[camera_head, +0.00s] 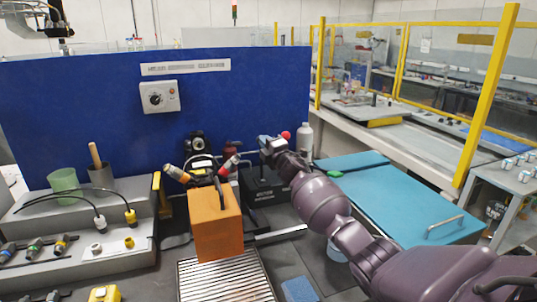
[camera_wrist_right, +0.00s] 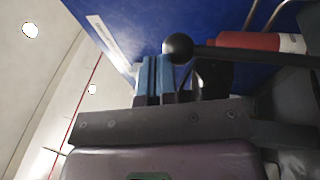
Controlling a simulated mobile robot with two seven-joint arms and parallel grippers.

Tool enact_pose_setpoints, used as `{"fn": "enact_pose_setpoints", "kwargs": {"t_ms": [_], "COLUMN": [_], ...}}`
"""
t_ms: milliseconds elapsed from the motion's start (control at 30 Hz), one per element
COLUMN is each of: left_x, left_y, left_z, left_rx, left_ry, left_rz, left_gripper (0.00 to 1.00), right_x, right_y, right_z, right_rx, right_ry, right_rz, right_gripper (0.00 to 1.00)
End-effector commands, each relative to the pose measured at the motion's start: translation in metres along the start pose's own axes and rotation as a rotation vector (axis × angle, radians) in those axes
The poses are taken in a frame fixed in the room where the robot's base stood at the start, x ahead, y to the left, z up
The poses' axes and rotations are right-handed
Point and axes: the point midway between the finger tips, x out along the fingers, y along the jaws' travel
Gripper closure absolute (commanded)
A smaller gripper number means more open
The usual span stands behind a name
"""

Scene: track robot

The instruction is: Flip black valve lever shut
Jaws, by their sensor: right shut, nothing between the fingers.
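The black lever (camera_wrist_right: 245,54) shows in the right wrist view as a dark bar running to the right edge, with a round black knob (camera_wrist_right: 178,48) at its left end. My right gripper (camera_wrist_right: 153,75) is shut and empty, its blue fingers together just left of and below the knob. Whether they touch it I cannot tell. In the head view my right gripper (camera_head: 265,144) is above a black block (camera_head: 264,187), in front of the blue panel. I cannot pick out the lever there. My left gripper is not in view.
An orange box (camera_head: 214,223) with a dark handle stands left of my right arm. A red ball (camera_head: 285,135) and a pale bottle (camera_head: 304,139) are close to my right gripper. A red cylinder (camera_wrist_right: 250,41) lies beyond the lever. A teal cover (camera_head: 400,197) is at right.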

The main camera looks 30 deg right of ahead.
Motion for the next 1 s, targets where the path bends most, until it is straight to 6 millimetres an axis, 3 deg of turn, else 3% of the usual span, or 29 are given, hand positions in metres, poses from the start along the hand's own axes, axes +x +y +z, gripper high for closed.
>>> {"fn": "enact_pose_setpoints", "kwargs": {"t_ms": [233, 1000], "left_x": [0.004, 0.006], "left_y": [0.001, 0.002], "left_z": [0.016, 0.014], "left_rx": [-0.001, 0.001], "left_ry": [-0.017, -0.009], "left_rz": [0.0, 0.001], "left_gripper": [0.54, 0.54], "right_x": [0.014, 0.017], "right_y": [-0.002, -0.003], "right_z": [0.003, 0.003], "right_rx": [0.0, 0.001], "right_ry": [0.0, 0.0], "right_rz": [0.0, -0.004], "right_gripper": [1.0, 1.0]}}
